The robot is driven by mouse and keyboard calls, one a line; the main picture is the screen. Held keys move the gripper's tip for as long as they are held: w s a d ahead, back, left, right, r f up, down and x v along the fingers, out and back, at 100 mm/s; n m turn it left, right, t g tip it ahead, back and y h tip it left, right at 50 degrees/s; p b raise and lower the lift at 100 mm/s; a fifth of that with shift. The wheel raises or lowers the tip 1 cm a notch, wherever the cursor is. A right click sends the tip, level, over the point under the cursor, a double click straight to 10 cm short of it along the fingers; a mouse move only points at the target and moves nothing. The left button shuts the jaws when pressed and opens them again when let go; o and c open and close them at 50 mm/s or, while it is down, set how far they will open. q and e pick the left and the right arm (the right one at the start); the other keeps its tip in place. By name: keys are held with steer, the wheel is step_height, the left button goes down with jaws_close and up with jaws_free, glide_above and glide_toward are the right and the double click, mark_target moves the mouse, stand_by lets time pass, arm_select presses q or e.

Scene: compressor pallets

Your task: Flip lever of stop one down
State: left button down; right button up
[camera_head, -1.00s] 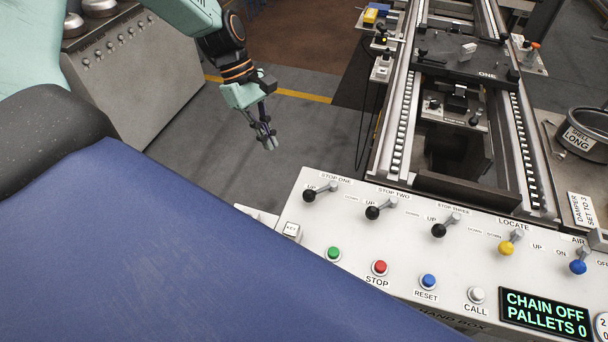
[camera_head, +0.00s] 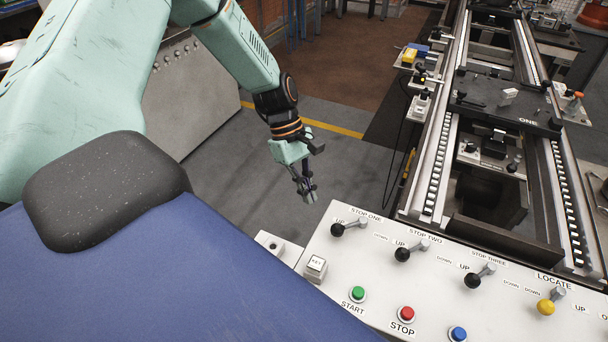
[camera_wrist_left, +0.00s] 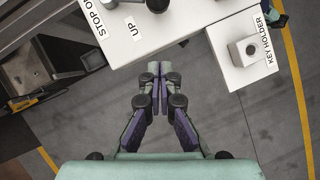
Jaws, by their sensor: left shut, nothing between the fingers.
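The stop one lever has a black ball knob (camera_head: 337,230) at its UP label, on the left end of the white control panel (camera_head: 385,265). The knob also shows at the top edge of the left wrist view (camera_wrist_left: 157,4). My left gripper (camera_head: 311,199) is shut and empty. It points downward over the floor, just beyond the panel's far left corner, apart from the lever. In the left wrist view its fingertips (camera_wrist_left: 153,66) are together, close to the panel's edge. My right gripper is not in view.
The stop two lever (camera_head: 402,255), stop three lever (camera_head: 472,281) and yellow locate lever (camera_head: 545,307) stand to the right. The conveyor (camera_head: 437,180) lies behind the panel.

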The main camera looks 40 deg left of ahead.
mark_target(347, 226)
arm_select(q)
steer(key=b+x, duration=0.1)
steer(key=x, duration=0.2)
steer(key=shift+d+f, duration=0.25)
steer(key=shift+f, duration=0.05)
steer(key=shift+d, duration=0.95)
steer(key=shift+s+d+r, duration=0.15)
steer(key=shift+d, duration=0.2)
steer(key=shift+s+d+r, duration=0.25)
steer(key=shift+d+r, duration=0.05)
steer(key=shift+d, duration=0.4)
steer(key=shift+w+a+f, duration=0.15)
steer(key=shift+a, duration=0.05)
steer(key=shift+d, duration=0.1)
